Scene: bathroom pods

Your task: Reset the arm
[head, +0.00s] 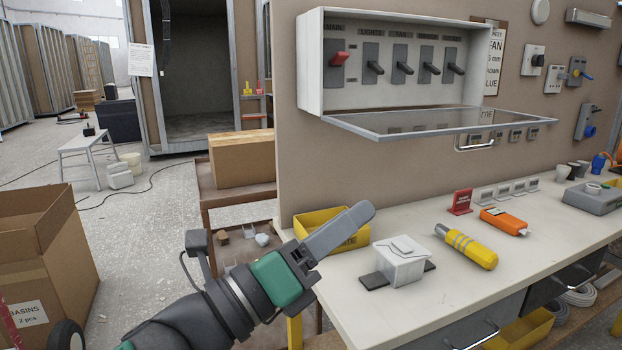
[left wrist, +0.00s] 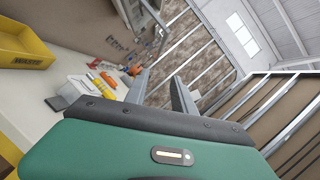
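My left gripper (head: 358,215) reaches in from the lower left of the head view, raised in front of the workbench and pointing up and to the right. In the head view its fingers overlap in side view. In the left wrist view the two fingers of the left gripper (left wrist: 160,80) stand apart with nothing between them. The left arm has a green band and dark grey links. The gripper overlaps the yellow bin (head: 318,222) in the picture. My right gripper is in neither view.
The workbench (head: 380,312) holds a white box (head: 399,262), a yellow cylindrical tool (head: 466,247) and an orange device (head: 504,221). Above, a switch panel (head: 345,95) has its clear cover (head: 440,122) sticking out. A cardboard box (head: 45,245) stands at left; open floor lies beyond.

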